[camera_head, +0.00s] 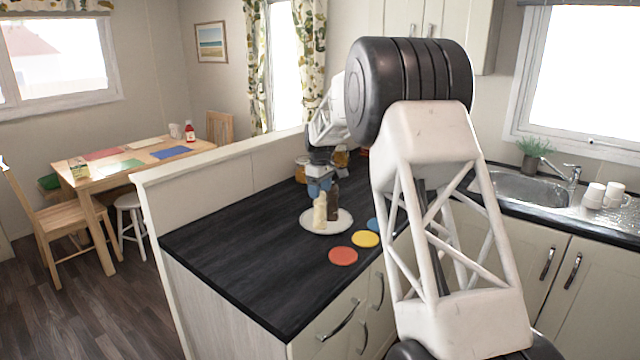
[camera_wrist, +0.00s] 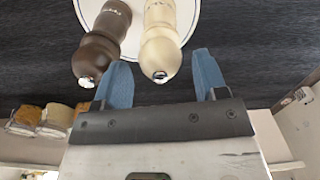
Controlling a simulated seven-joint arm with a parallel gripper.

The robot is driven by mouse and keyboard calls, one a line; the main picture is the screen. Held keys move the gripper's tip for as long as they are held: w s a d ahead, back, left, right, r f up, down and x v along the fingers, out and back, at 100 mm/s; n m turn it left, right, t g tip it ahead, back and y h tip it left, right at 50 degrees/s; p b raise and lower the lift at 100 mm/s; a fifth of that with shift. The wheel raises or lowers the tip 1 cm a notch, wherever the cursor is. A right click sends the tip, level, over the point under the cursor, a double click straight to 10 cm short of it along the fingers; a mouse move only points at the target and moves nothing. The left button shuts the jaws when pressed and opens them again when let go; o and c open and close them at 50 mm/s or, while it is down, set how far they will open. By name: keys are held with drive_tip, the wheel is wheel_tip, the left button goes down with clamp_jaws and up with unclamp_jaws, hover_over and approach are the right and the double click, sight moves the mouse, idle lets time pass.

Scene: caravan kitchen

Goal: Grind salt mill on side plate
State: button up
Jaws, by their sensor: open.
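A white side plate (camera_head: 345,224) lies on the dark worktop. A cream mill (camera_head: 319,213) and a dark brown mill (camera_head: 333,206) stand close together on or over it; their lettering is too small to read. My gripper (camera_head: 319,187) points down just above the mills. In the wrist view, my gripper (camera_wrist: 162,64) has its two blue fingers apart. The metal-tipped head of the cream mill (camera_wrist: 165,42) lies between the fingertips, with gaps visible at both sides. The brown mill (camera_wrist: 102,45) is just left, close to the left finger. The plate (camera_wrist: 193,12) is partly hidden behind the mills.
Red (camera_head: 343,256), yellow (camera_head: 365,239) and blue (camera_head: 373,225) discs lie right of the plate. Jars (camera_wrist: 57,120) stand behind my gripper. A low partition (camera_head: 220,175) edges the worktop. The worktop's front left (camera_head: 235,255) is clear.

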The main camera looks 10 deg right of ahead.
drive_tip(key=shift+f, duration=1)
drive_tip(key=c, duration=0.7)
